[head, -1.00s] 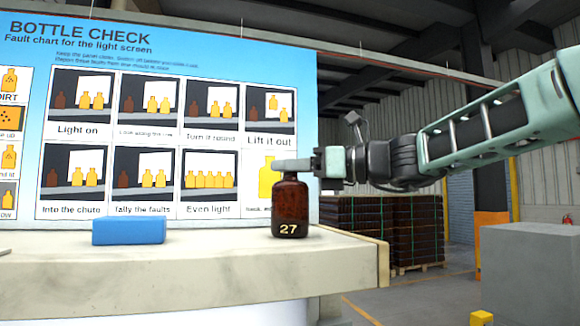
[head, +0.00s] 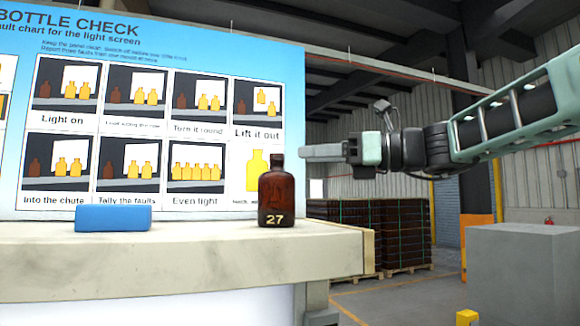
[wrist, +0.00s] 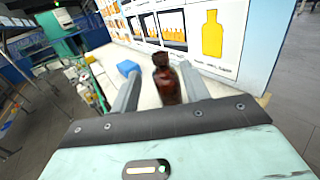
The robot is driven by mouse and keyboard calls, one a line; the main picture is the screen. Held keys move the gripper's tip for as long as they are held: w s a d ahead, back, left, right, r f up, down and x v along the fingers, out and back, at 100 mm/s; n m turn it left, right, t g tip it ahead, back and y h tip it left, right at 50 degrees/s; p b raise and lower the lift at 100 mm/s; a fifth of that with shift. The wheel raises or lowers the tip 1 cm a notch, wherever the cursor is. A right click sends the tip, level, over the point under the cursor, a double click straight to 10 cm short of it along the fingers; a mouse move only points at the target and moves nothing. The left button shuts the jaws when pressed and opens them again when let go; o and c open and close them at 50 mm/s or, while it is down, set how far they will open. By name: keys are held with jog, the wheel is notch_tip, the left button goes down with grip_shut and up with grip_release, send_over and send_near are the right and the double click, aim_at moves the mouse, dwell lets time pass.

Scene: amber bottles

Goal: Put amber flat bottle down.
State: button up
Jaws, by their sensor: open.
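The amber flat bottle (head: 277,194), marked 27, stands upright on the pale counter (head: 200,262) near its right end. My gripper (head: 305,153) is just right of the bottle's neck in the head view, clear of it. In the wrist view the bottle (wrist: 166,82) shows beyond and between the lines of the two open fingers (wrist: 160,85), and neither finger appears to press on it. The bottle's base is partly hidden there by the gripper body.
A blue block (head: 113,217) lies on the counter left of the bottle. A fault chart (head: 150,120) stands behind the counter. A grey box (head: 525,270) and stacked dark crates (head: 370,235) stand to the right, with open floor between.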

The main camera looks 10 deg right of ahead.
jog(key=shift+b+v, duration=0.45)
jog(key=shift+v, duration=1.75)
